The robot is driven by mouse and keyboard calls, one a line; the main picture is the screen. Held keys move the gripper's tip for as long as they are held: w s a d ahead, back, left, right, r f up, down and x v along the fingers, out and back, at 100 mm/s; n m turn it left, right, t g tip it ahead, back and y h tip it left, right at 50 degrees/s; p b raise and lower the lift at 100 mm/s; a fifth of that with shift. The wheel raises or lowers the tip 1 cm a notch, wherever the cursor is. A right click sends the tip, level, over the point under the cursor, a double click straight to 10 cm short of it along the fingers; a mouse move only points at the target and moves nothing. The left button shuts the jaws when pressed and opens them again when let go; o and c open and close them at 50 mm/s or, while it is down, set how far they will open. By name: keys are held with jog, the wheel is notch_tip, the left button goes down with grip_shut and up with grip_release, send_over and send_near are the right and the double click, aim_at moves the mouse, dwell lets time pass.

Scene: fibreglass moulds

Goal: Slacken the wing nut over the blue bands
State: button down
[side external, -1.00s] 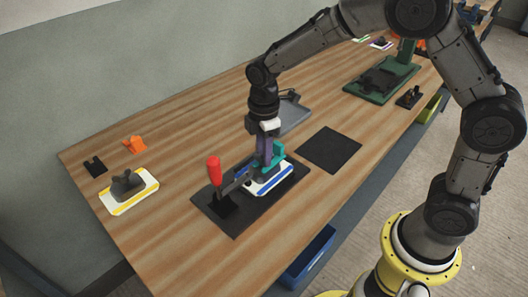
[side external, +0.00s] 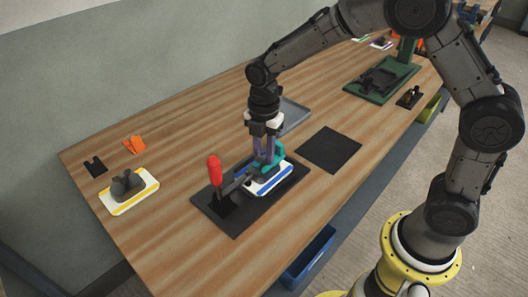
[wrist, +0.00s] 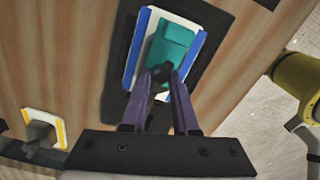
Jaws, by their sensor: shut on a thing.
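The white mould plate with blue bands (side external: 275,183) lies on a black base (side external: 237,222) and also shows in the wrist view (wrist: 137,49). A teal block (wrist: 174,40) sits on it. My gripper (side external: 266,163) points down over this plate. In the wrist view its two purple fingers (wrist: 162,76) close on a small dark piece in front of the teal block, which looks like the wing nut (wrist: 162,72). The fingers hide most of that piece. A red-handled clamp (side external: 214,172) stands at the left end of the base, its dark arm reaching toward the plate.
A second mould with yellow bands (side external: 120,203) stands at the left, near an orange piece (side external: 134,145) and a small black piece (side external: 95,167). A grey tray (side external: 294,116) lies behind my gripper. A bare black mat (side external: 329,150) lies to the right.

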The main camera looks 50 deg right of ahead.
aim_at(264, 157)
dwell(0.4)
jog(key=c, duration=0.7)
grip_release()
jog(key=shift+o, duration=0.2)
jog(key=shift+r, duration=0.1)
notch_tip(264, 157, up, 14)
